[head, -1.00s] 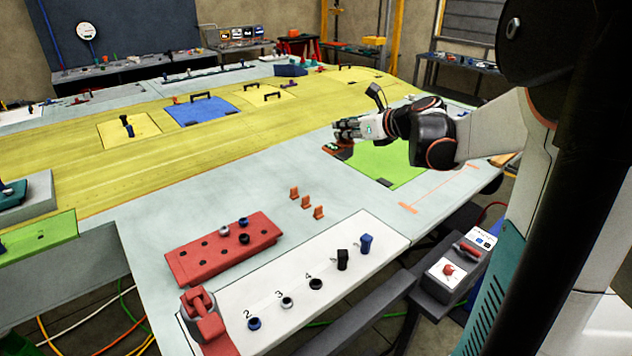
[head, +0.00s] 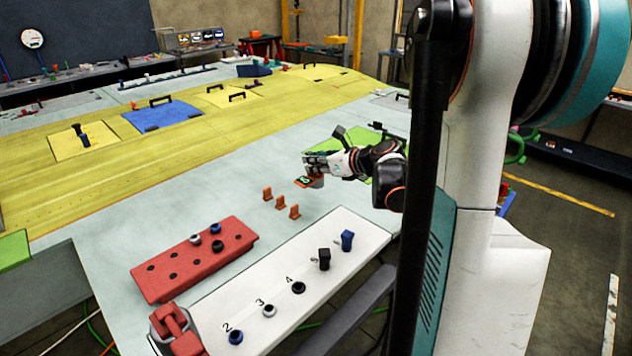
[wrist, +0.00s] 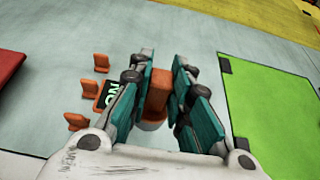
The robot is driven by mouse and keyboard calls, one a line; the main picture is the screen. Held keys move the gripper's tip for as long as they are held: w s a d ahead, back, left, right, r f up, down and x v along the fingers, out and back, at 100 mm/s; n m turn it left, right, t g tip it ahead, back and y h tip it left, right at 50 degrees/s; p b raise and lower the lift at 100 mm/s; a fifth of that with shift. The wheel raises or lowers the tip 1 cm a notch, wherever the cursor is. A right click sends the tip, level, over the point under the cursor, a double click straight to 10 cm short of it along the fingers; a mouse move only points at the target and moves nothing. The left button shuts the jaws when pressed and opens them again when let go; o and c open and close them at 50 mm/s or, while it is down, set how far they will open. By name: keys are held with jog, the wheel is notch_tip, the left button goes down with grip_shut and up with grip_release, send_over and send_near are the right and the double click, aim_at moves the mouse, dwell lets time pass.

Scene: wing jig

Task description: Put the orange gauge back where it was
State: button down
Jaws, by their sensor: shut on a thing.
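My gripper (head: 316,167) is shut on the orange gauge (head: 311,182) and holds it above the grey table surface. In the wrist view the orange gauge (wrist: 158,93) sits between the two teal-padded fingers of my gripper (wrist: 160,88); a black face with white lettering shows at its left, partly hidden by a finger. Several small orange stands (head: 281,202) are on the table to the left of my gripper and nearer the camera. They also show in the wrist view (wrist: 75,121).
A green panel (head: 352,140) lies behind my gripper. A red block with holes (head: 180,268) and a white numbered board (head: 262,318) with several knobs are in front. A red clamp (head: 175,330) stands at the board's left end.

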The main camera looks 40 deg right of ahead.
aim_at(321, 176)
jog(key=shift+f+b, duration=0.6)
jog(key=shift+f, duration=1.8)
jog(key=shift+f, duration=0.15)
jog(key=c, duration=1.5)
grip_release()
jog(key=shift+s+r, duration=0.1)
jog(key=shift+r, duration=0.15)
jog(key=p+v, duration=0.2)
jog(key=v, duration=0.9)
jog(key=shift+s, duration=0.45)
